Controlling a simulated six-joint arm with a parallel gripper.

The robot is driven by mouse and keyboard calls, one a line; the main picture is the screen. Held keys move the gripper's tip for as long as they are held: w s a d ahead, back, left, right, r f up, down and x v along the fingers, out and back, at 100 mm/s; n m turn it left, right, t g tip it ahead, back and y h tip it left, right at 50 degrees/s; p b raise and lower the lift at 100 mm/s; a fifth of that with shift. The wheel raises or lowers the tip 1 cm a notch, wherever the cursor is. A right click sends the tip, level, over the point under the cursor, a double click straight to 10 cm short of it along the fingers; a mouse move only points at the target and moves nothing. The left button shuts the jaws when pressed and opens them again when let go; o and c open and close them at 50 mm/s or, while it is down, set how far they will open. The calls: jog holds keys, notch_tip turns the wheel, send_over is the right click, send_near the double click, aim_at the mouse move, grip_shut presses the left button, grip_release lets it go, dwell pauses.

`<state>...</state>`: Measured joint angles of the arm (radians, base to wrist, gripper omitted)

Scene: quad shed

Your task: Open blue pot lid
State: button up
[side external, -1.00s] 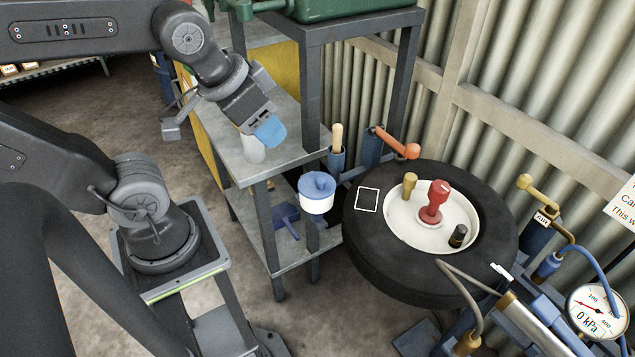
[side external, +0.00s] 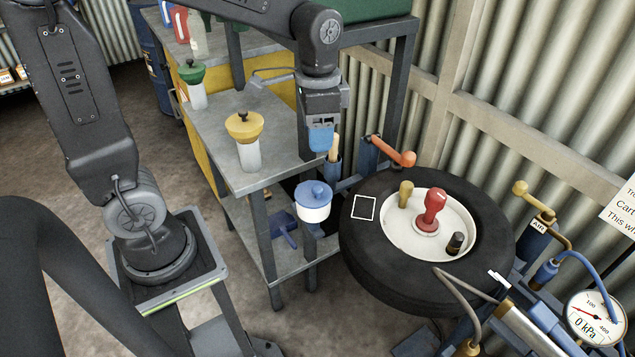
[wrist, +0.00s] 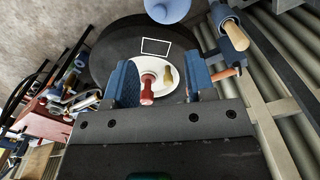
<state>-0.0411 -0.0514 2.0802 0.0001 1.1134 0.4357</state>
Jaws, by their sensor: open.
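The blue pot (side external: 312,213) is a small white pot with a blue lid (side external: 313,189) and a round blue knob on top. It stands upright beside the tyre, and the lid sits on it. What bears it is not clear. My gripper (side external: 321,140) points down above the blue pot, clearly apart from it. In the wrist view my gripper's two blue fingers (wrist: 162,75) are spread with nothing between them. The blue lid (wrist: 168,8) shows at the top edge of that view, beyond the fingers and partly cut off.
A black tyre (side external: 370,255) with a white hub, a red knob (side external: 432,208) and smaller knobs lies right of the pot. A grey bench (side external: 215,130) at left bears yellow- and green-lidded containers. An orange-handled tool (side external: 392,151) and wooden handle stand behind.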

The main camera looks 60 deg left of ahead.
aim_at(318, 188)
notch_tip(318, 188, down, 13)
jog(key=shift+r, duration=0.2)
dwell(0.3)
grip_shut()
dwell(0.4)
